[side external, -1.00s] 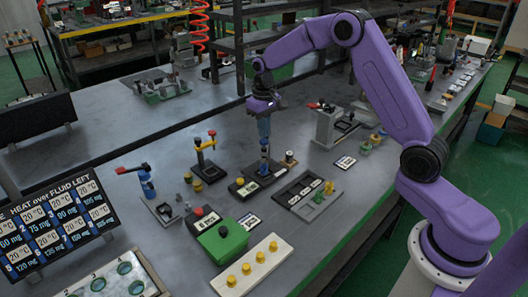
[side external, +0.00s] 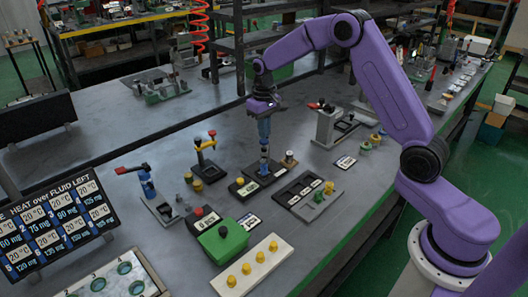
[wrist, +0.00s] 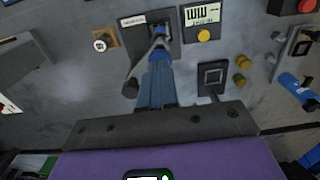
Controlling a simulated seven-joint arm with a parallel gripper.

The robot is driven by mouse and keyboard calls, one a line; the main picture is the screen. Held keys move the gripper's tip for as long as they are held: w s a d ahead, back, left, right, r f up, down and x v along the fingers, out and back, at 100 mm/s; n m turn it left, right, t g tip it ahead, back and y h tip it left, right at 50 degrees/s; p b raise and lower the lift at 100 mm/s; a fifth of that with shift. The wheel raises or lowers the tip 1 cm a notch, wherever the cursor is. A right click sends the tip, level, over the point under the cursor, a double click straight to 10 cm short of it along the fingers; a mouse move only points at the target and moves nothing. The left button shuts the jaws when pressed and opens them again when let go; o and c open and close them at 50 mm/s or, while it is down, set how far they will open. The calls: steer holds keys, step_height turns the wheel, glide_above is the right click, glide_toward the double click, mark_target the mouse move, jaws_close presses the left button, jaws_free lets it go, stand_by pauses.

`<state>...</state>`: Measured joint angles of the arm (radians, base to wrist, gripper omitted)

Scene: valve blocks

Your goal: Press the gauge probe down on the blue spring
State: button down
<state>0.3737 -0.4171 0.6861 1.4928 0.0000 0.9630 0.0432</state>
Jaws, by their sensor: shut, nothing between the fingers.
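The blue spring (side external: 264,166) stands upright on a black base plate (side external: 254,184) near the middle of the table. It also shows in the wrist view (wrist: 160,52), just beyond my fingertips. A slim pale piece, seemingly the gauge probe (side external: 264,150), stands in line above the spring. My gripper (side external: 264,141) is shut with nothing between its blue-grey fingers and points down directly over this column. In the wrist view my gripper (wrist: 157,75) hides part of the probe and spring. I cannot tell whether the fingertips touch the probe or how far the spring is compressed.
A display card (wrist: 203,16) and a yellow button (wrist: 203,35) sit beside the base. A yellow-handled stand (side external: 205,158) is to the left and a grey block (side external: 327,126) to the right. A dark tray (side external: 302,189) and a green box (side external: 223,241) are nearer the front.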

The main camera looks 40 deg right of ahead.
steer(key=shift+f, duration=1.35)
stand_by(0.7)
stand_by(0.8)
steer(key=shift+r, duration=1.45)
